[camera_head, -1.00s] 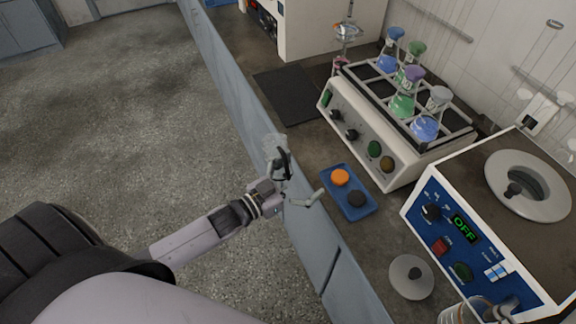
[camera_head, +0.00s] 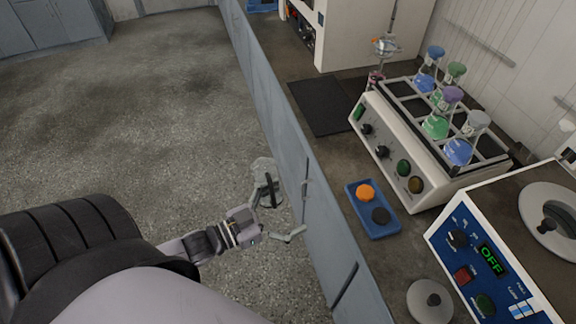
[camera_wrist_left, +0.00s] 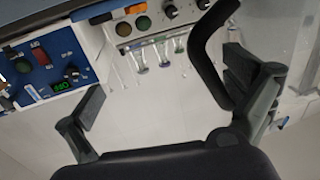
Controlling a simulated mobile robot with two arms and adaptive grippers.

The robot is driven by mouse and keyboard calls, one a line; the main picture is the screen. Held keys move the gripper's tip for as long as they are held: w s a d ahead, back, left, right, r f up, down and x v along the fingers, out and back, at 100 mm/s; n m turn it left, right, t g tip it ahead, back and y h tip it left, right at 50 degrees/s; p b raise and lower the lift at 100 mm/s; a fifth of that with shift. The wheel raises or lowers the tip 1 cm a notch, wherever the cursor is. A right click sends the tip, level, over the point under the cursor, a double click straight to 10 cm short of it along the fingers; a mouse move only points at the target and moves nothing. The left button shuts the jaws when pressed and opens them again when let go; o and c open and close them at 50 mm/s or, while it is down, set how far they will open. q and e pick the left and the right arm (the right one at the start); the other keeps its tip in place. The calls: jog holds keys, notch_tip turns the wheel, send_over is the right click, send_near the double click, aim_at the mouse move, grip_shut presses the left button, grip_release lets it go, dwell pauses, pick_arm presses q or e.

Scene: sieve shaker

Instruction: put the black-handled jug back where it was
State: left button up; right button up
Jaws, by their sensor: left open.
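The black-handled jug shows in the head view as a small pale glass shape (camera_head: 263,166) over the floor, beside the bench front. Its black handle (camera_head: 270,190) is below that, close by one finger of my left gripper (camera_head: 283,202). In the left wrist view the curved black handle (camera_wrist_left: 207,58) stands next to the right-hand finger of my left gripper (camera_wrist_left: 163,85). The fingers are wide apart, and the left-hand finger is clear of the handle. My right gripper is not in view.
The bench (camera_head: 335,165) runs along the right of the gripper. On it are a blue tray (camera_head: 391,229) with an orange and a black piece, a flask shaker (camera_head: 380,148), a blue-fronted device reading OFF (camera_head: 462,243), a round lid (camera_head: 429,302) and a dark mat (camera_head: 322,104).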

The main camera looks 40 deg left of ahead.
pick_arm(q)
jog(key=shift+c, duration=0.5)
grip_shut()
dwell(0.8)
dwell(0.5)
jog(key=s+d+r+n+t+y, duration=0.1)
jog(key=d+r+n+y, duration=0.1)
jog(key=d+r, duration=0.3)
notch_tip(320, 180, up, 7)
jog(key=n+y, duration=0.3)
jog(key=y, duration=0.2)
jog(key=shift+s+f+t+y, duration=0.2)
jog(key=shift+s+t+y, duration=0.1)
jog(key=shift+t+y, duration=0.1)
